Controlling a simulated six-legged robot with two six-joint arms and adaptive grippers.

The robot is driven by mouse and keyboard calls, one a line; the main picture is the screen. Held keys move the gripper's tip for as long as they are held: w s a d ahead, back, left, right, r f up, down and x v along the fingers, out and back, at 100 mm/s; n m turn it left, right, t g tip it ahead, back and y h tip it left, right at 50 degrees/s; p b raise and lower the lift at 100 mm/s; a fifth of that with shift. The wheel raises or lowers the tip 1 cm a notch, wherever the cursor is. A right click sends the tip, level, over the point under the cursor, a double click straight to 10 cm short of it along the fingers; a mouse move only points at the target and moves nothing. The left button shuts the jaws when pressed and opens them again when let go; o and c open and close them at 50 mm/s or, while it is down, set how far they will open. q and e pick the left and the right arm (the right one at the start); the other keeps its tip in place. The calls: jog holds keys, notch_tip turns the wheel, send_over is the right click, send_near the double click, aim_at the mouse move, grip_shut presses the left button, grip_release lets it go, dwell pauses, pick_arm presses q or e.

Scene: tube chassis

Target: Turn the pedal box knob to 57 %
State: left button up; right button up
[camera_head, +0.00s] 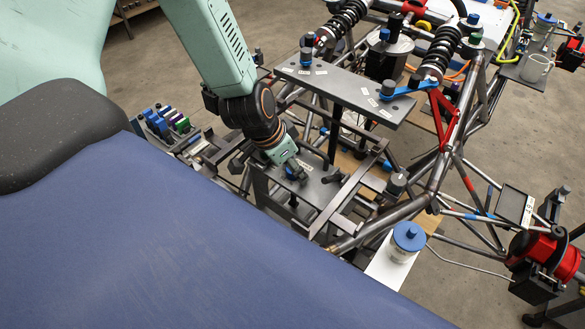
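A teal arm with a dark wrist comes in from the upper left, and I take it as my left arm. Its gripper (291,168) points down at the middle of the tube chassis (345,215). A small blue part shows at the gripper's tip; I cannot tell whether it is the pedal box knob or whether the gripper touches it. The finger gap is too small and hidden to read. No knob scale or percent mark is readable, and the pedal box cannot be told apart surely among the dark frame parts. My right gripper is not in view.
A grey plate (345,88) with blue-capped parts crosses the chassis behind the gripper. Coil-over shocks (440,52) stand behind it. A blue-lidded jar (404,244) stands at the near right. A red hub (540,255) is at the far right. A rack of coloured parts (165,124) lies left.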

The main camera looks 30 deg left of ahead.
pick_arm(q)
jog(key=shift+s+a, duration=0.15)
jog(key=shift+s+d+r, duration=0.2)
jog(key=shift+s, duration=0.1)
jog(key=shift+w+d, duration=0.1)
jog(key=shift+w, duration=0.05)
jog(key=c, duration=0.3)
jog(key=shift+w+f, duration=0.2)
jog(key=shift+w, duration=0.1)
jog(key=c, duration=0.3)
jog(key=shift+s+r, duration=0.15)
jog(key=c, duration=0.5)
